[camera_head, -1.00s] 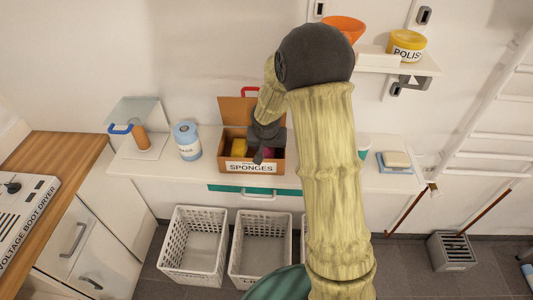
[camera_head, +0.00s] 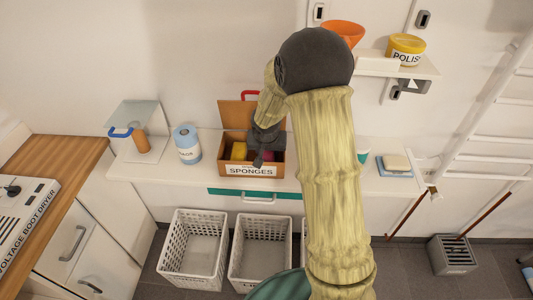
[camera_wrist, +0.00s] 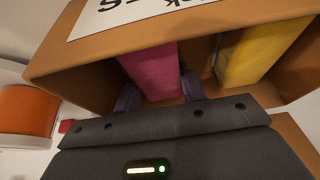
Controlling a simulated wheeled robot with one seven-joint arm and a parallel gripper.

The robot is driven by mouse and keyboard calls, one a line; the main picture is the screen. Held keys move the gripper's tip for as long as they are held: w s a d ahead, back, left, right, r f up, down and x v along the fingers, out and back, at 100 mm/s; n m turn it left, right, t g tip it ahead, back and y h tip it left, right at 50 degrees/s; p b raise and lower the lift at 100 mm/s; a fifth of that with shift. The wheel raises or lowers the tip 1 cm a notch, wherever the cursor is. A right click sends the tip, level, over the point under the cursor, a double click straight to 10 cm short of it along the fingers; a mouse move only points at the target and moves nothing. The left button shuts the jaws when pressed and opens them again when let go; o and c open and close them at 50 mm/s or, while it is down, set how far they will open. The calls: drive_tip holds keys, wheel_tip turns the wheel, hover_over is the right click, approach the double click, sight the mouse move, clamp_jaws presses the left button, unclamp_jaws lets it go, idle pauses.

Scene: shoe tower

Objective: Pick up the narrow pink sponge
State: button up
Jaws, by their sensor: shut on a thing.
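The narrow pink sponge (camera_wrist: 152,70) stands in the brown box labelled SPONGES (camera_head: 251,171); only a bit of it shows in the head view (camera_head: 267,157). My gripper (camera_wrist: 158,92) reaches down into the box, with one finger on each side of the pink sponge, and is shut on it. A wider yellow sponge (camera_wrist: 262,50) stands apart beside it in the same box, also seen in the head view (camera_head: 239,151). The sponge's lower part is hidden.
The box's front wall and sides surround my fingers. A shelf with an orange bowl (camera_head: 343,29) is above.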

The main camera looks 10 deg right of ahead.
wheel_tip(320, 180, up, 12)
drive_tip(key=p, duration=0.2)
drive_tip(key=s+a+b, duration=0.2)
drive_tip(key=s, duration=0.6)
drive_tip(key=s+a+b, duration=0.2)
drive_tip(key=s+a, duration=0.1)
drive_tip(key=s, duration=0.6)
drive_tip(key=shift+s, duration=0.2)
drive_tip(key=shift+a, duration=0.1)
